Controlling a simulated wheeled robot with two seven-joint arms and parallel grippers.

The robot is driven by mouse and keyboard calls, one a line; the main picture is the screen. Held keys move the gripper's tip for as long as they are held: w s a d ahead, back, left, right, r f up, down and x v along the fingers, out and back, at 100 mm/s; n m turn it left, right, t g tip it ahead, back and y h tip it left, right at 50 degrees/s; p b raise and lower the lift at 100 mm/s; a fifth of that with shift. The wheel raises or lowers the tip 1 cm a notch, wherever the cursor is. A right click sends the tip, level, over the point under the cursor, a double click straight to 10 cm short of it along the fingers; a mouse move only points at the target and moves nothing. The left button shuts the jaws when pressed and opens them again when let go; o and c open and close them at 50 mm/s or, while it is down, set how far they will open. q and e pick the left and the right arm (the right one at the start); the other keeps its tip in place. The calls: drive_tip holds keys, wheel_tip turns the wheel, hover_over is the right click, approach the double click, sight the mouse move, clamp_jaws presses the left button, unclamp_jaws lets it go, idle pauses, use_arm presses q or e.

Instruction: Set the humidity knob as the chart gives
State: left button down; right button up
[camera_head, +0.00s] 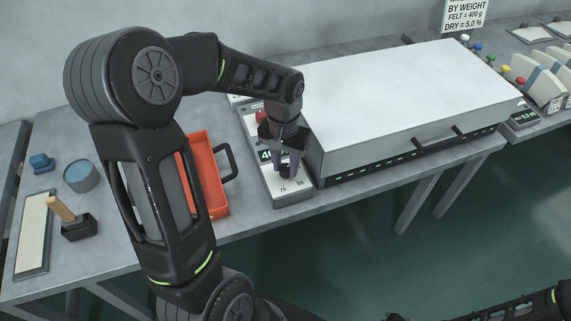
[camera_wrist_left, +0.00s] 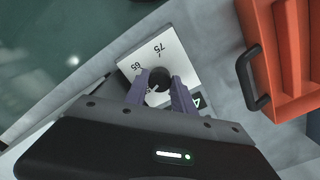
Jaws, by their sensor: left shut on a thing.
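The humidity knob (camera_wrist_left: 159,79) is a black round knob on a pale dial plate (camera_wrist_left: 178,52). The wrist view shows marks 75 and 65 and another partly covered mark. My left gripper (camera_wrist_left: 158,92) reaches down from above, its two fingers shut on the knob's sides. In the head view the knob (camera_head: 285,171) sits at the front of a narrow control panel (camera_head: 290,196), with a lit display (camera_head: 264,156) partly hidden by the gripper. The knob's pointer cannot be read surely. A sign (camera_head: 465,14) reads BY WEIGHT, FELT = 400 g, DRY = 5.0 %; its top is cut off. My right gripper is out of view.
A large white-lidded box (camera_head: 400,90) with a dark handle stands right of the panel. An orange tray (camera_head: 222,209) with a black handle lies to the left. A blue-grey cup (camera_head: 81,177) and a wooden-handled stamp (camera_head: 78,228) stand farther left.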

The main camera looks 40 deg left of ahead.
sight(286, 167)
use_arm(q)
drive_tip(key=m, duration=0.7)
drive_tip(key=shift+w, duration=0.1)
drive_tip(key=m, duration=0.6)
drive_tip(key=shift+m, duration=0.3)
drive_tip(key=c, duration=1.1)
unclamp_jaws()
drive_tip(key=shift+o, duration=0.2)
drive_tip(key=shift+r, duration=0.1)
wheel_tip(286, 167, up, 8)
drive_tip(key=shift+w+f, duration=0.1)
drive_tip(key=shift+f, duration=0.05)
drive_tip(key=shift+f, duration=0.1)
